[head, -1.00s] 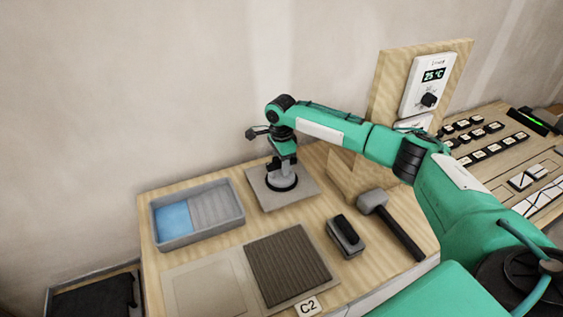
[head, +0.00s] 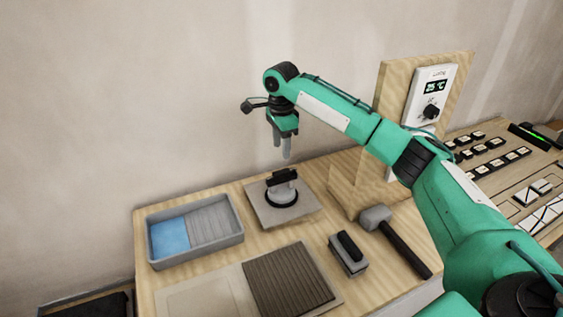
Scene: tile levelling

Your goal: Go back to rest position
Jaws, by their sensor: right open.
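My right gripper (head: 284,148) hangs pointing down above the table, its arm reaching in from the right. It is open and empty, and apart from the suction-cup lifter below it. The lifter (head: 283,188), with a black handle and a round black base, stands on a grey tile (head: 258,217) at the back of the wooden table. My left gripper is not in view.
A grey tray (head: 238,233) with a blue part stands at the left. A ribbed dark tile (head: 290,278), a grey block with black handle (head: 348,254) and a mallet (head: 376,216) lie in front. A wooden post with a thermostat (head: 436,88) rises at the right.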

